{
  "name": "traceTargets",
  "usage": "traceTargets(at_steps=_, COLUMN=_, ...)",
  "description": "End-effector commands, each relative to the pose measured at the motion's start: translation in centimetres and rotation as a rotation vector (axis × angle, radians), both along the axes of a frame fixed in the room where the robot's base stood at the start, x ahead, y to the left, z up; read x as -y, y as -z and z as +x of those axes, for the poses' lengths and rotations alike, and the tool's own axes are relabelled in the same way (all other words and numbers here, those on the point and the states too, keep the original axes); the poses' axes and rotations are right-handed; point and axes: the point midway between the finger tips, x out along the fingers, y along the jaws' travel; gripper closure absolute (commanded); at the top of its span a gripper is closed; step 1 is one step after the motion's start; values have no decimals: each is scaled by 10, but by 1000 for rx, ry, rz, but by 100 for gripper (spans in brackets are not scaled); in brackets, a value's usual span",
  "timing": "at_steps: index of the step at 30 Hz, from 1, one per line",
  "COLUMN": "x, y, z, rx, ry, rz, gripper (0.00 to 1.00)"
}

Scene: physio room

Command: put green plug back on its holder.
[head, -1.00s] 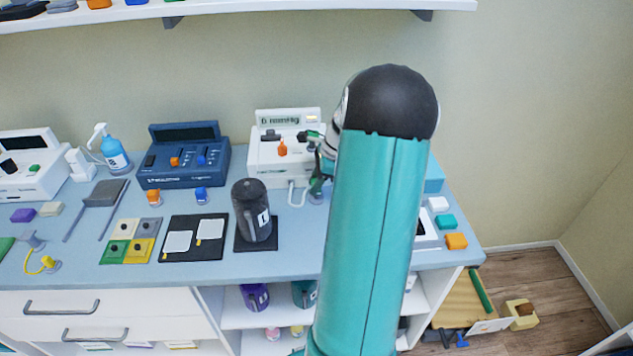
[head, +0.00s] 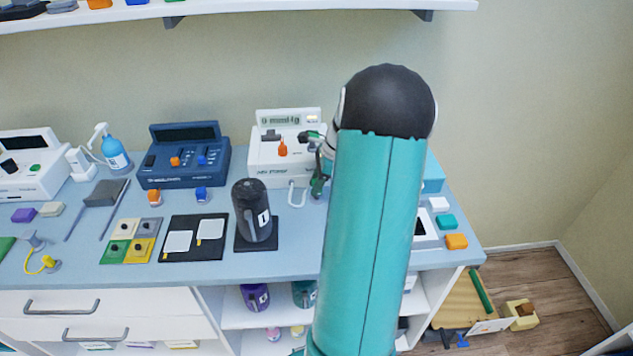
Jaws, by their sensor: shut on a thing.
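The green plug (head: 317,187) is a small dark-green piece at the front right corner of the white device (head: 265,165). My gripper (head: 319,172) is at that corner, mostly hidden behind my teal arm, and is shut on the green plug. The plug is low, near the blue-grey worktop. A small blue-grey holder (head: 316,197) shows partly right below it; I cannot tell whether plug and holder touch. A white cable loop (head: 297,193) lies just left of the plug.
An orange plug (head: 154,198) and a blue plug (head: 202,194) stand before the dark blue device (head: 184,155). A black bottle (head: 252,211) stands on a dark mat, left of my arm. My arm covers the worktop right of the white device.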

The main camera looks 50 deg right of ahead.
Motion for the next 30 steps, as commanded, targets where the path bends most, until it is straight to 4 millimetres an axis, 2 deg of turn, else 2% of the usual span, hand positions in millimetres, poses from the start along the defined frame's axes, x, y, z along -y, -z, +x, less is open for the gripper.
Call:
traceTargets(at_steps=29, x=0, y=9, z=0, rx=0, ry=0, rz=0, gripper=90)
traceTargets(at_steps=30, x=0, y=9, z=0, rx=0, ry=0, rz=0, gripper=73)
